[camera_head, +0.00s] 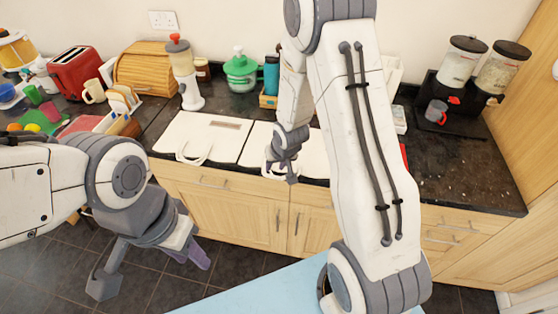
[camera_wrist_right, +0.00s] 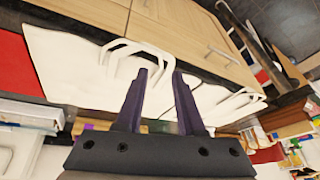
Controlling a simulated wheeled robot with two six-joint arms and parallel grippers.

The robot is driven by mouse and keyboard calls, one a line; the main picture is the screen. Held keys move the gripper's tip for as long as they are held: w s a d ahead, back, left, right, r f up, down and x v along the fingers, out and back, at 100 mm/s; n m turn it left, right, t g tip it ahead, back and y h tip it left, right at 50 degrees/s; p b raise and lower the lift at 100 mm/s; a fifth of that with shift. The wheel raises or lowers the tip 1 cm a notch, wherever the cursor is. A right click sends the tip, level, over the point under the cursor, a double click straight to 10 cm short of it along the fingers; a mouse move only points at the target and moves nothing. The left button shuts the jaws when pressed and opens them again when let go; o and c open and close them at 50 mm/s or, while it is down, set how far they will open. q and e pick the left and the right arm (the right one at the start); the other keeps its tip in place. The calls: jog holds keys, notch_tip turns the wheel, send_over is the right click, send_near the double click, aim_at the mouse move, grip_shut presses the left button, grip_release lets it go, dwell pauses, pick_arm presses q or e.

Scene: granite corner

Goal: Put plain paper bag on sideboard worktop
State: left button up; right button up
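Two white paper bags lie flat on the dark worktop (camera_head: 226,104) in the head view. The left bag (camera_head: 185,133) carries a small brownish label; the right bag (camera_head: 255,151) shows no print and is partly hidden by my right arm. Both have white loop handles at the front edge. My right gripper (camera_head: 284,172) is over the right bag's front edge. In the right wrist view its fingers (camera_wrist_right: 164,66) are apart, close to the handle of the plain bag (camera_wrist_right: 75,65); contact is unclear. My left gripper (camera_head: 150,271) is open and empty, in front of the cabinets.
The right front worktop is bare. A light-blue surface (camera_head: 255,289) lies below.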

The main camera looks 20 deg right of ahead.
jog(key=s+a+r+n+g+p, duration=0.15)
jog(key=s+a+r+n, duration=0.35)
jog(key=s+a+r, duration=0.9)
jog(key=s+r+n+g, duration=0.1)
jog(key=s+r+n, duration=0.1)
jog(key=s, duration=0.4)
jog(key=s+a+r+n+g, duration=0.1)
jog(key=s+r+n+g, duration=0.1)
jog(key=s+r, duration=0.2)
jog(key=s, duration=0.3)
jog(key=shift+a+n+y, duration=0.3)
jog(key=shift+n+y, duration=0.1)
notch_tip(320, 180, down, 6)
jog(key=b, duration=0.6)
jog(key=shift+f, duration=0.15)
